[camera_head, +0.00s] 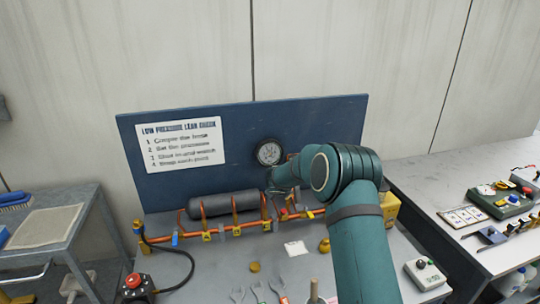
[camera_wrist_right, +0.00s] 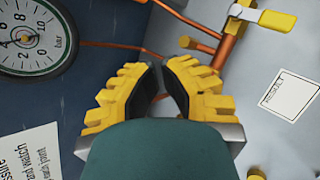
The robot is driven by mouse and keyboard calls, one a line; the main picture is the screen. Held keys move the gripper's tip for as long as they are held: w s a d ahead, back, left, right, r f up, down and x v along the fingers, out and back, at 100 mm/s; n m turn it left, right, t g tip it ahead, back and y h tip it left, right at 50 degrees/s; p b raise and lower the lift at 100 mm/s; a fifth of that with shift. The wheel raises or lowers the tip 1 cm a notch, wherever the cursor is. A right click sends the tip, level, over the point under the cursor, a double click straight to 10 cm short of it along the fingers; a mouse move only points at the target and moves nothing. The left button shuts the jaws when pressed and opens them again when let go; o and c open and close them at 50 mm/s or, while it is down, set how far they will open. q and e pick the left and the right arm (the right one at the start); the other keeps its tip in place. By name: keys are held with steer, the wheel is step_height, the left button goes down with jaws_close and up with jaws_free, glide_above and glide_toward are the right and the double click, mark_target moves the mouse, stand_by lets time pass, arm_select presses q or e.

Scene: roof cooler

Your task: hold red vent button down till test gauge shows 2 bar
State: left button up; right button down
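The round test gauge (camera_head: 269,152) is on the blue back panel in the head view. It fills the upper left corner of the right wrist view (camera_wrist_right: 32,38), with a white dial marked bar; I cannot read the needle surely. A red button (camera_head: 134,281) sits on a dark box at the bench's front left. I cannot tell whether it is the vent button. My right gripper (camera_wrist_right: 160,68) has its yellow fingertips nearly together with nothing seen between them, beside the gauge and near the pipework. In the head view my right arm hides most of it. My left gripper is out of view.
A grey cylinder (camera_head: 224,204) and orange pipes with several yellow-tagged valves stand along the panel. A small white box (camera_head: 426,274) with a button is at the front right. Side tables (camera_head: 423,176) flank the bench. Tools lie at the front edge.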

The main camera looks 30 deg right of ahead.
mark_target(284, 212)
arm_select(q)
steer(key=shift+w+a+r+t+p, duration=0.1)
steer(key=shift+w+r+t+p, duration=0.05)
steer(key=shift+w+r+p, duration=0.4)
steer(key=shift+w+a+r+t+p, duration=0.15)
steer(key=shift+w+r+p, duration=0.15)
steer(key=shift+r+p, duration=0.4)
arm_select(e)
steer(key=r+n+y, duration=0.1)
steer(key=n, duration=0.7)
steer(key=r+n+t+y, duration=0.1)
steer(key=n+y, duration=0.1)
steer(key=n, duration=0.6)
steer(key=r+n+t+y, duration=0.1)
steer(key=r+n+y, duration=0.1)
steer(key=n, duration=0.7)
steer(key=shift+s+d, duration=0.15)
steer(key=shift+d, duration=0.15)
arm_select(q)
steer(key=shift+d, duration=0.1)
arm_select(e)
steer(key=shift+f, duration=0.1)
